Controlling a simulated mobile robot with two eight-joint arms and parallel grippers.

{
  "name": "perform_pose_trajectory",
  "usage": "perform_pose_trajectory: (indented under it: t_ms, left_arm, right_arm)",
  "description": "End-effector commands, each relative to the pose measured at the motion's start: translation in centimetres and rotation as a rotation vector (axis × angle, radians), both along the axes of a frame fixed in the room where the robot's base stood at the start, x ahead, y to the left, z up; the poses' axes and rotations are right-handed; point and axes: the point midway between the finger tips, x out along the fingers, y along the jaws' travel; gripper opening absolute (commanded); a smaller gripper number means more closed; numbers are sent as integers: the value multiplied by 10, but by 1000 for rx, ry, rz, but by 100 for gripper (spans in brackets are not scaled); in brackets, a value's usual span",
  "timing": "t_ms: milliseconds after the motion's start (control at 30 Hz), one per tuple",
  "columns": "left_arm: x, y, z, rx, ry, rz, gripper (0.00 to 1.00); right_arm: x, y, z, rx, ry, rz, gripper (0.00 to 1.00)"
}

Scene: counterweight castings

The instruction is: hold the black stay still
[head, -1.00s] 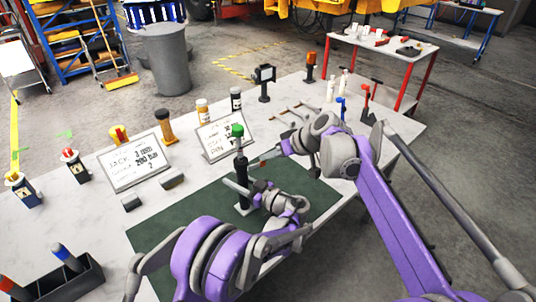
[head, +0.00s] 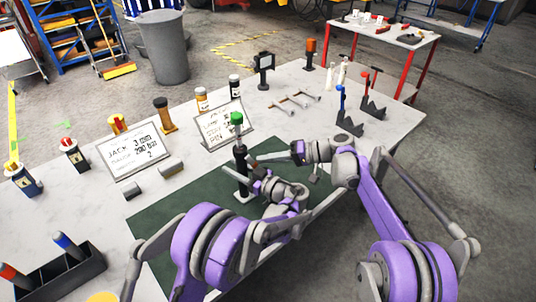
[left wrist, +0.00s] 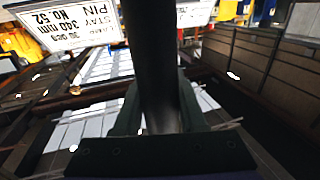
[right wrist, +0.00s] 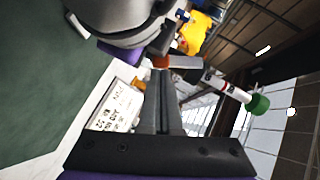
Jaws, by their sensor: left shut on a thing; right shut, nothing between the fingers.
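Two lettered signs (head: 134,150) (head: 222,124) stand behind the mat. Small bottles and grey blocks (head: 171,168) are near them. A black holder (head: 60,275) is at front left. Black racks (head: 372,107) with red and blue tips stand at back right.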

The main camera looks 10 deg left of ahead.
Motion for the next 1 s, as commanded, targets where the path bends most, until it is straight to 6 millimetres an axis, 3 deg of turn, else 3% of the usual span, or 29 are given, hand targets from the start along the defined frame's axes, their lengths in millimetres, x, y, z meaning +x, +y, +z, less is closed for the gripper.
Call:
perform_pose_trajectory:
  t_ms: [367, 567, 667, 1000]
  left_arm:
    - [0, 0, 0, 0, 0, 0, 0]
    - [0, 0, 0, 0, 0, 0, 0]
    - [0, 0, 0, 0, 0, 0, 0]
    - [0, 0, 0, 0, 0, 0, 0]
  right_arm:
    - [-1, 1, -3, 12, 17, 1, 0]
    - [17, -12, 6, 13, 17, -1, 0]
    - [32, -26, 14, 13, 18, -2, 0]
    - [39, -95, 34, 12, 18, -1, 0]
